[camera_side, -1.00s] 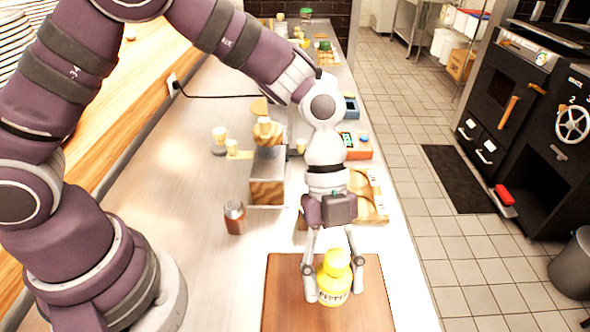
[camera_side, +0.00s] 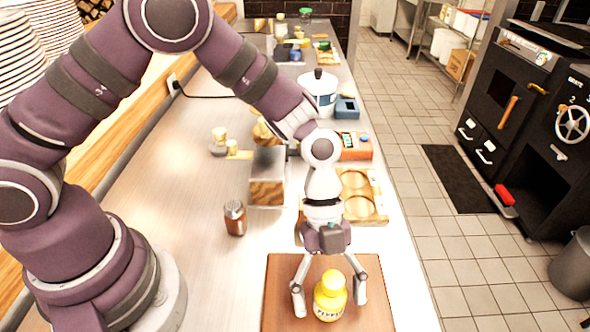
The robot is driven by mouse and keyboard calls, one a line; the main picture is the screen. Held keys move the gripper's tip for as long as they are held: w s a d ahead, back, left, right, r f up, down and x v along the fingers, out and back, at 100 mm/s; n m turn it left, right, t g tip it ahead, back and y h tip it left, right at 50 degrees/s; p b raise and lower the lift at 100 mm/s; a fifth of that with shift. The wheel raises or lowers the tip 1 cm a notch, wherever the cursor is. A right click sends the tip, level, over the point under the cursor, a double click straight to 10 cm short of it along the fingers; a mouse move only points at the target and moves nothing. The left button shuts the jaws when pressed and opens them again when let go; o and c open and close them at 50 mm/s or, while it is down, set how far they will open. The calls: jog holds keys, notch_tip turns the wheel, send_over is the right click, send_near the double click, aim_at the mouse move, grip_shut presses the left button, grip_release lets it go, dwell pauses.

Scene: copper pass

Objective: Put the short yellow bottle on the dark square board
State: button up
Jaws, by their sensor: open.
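The short yellow bottle (camera_side: 331,298) stands upright on the dark square board (camera_side: 285,318), right of the board's middle. The board is brown and lies flat at the near end of the counter. My gripper (camera_side: 329,292) is open, with one finger on each side of the bottle's upper part. A gap shows between the left finger and the bottle. The right finger is close to the bottle, and I cannot tell whether it touches.
A brown-red shaker (camera_side: 234,218) stands left of the board. Behind it are a wood-fronted metal box (camera_side: 266,190) and a wooden tray with round recesses (camera_side: 362,206). The counter left of the board (camera_side: 215,280) is clear.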

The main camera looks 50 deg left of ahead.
jog(key=v, duration=1.2)
jog(key=s+a+r+n+t+y, duration=0.2)
jog(key=a+n, duration=0.5)
jog(key=n, duration=0.5)
jog(key=s+a+r+n+t+y, duration=0.3)
jog(key=a+n+t, duration=0.4)
jog(key=n, duration=0.5)
jog(key=shift+s+a+r+n, duration=0.4)
jog(key=shift+s+a+r, duration=0.05)
jog(key=shift+s+r, duration=0.45)
